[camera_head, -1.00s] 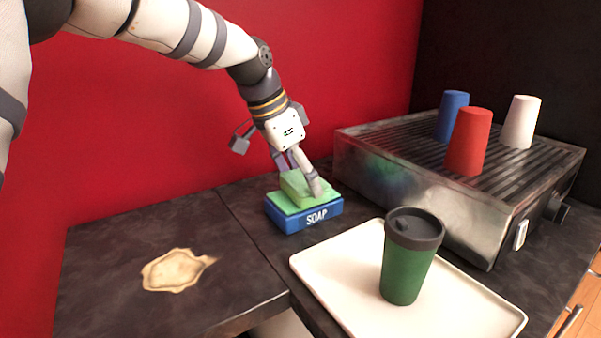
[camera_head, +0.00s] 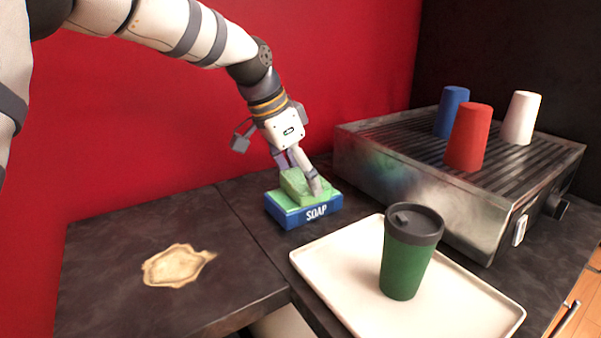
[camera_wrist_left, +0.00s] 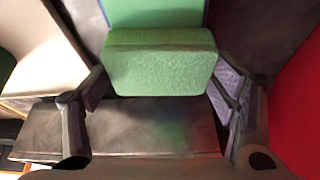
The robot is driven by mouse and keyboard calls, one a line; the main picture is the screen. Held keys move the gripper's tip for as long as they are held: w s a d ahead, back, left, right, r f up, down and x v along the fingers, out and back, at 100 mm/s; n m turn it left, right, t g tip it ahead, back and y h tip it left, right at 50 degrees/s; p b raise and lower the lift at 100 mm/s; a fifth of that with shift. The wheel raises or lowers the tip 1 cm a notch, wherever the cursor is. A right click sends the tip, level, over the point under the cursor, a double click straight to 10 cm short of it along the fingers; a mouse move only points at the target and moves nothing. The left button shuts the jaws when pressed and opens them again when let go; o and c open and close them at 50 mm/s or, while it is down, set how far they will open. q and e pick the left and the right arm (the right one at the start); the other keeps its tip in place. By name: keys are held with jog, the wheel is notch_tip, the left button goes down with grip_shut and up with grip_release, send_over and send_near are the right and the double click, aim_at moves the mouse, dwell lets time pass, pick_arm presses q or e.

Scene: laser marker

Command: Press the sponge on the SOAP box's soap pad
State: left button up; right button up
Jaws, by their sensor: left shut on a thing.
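The blue SOAP box (camera_head: 303,213) sits on the dark counter in the head view, with a light green soap pad (camera_head: 283,203) on top. My left gripper (camera_head: 303,180) points down over the box and is shut on a green sponge (camera_head: 293,184). The sponge is at the pad and looks to be touching it, though its underside is hidden. In the left wrist view, the sponge (camera_wrist_left: 160,62) is between the two fingers, with the green pad (camera_wrist_left: 155,13) and its blue edge beyond it. My right gripper is not in view.
A white tray (camera_head: 338,262) with a lidded green cup (camera_head: 408,255) stands right of the box. A metal machine (camera_head: 400,170) behind carries blue (camera_head: 453,108), red (camera_head: 468,137) and white (camera_head: 521,117) cups. A tan spill (camera_head: 175,266) lies on the left counter.

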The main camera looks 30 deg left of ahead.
aim_at(301, 179)
pick_arm(q)
jog(key=shift+r, duration=3.5)
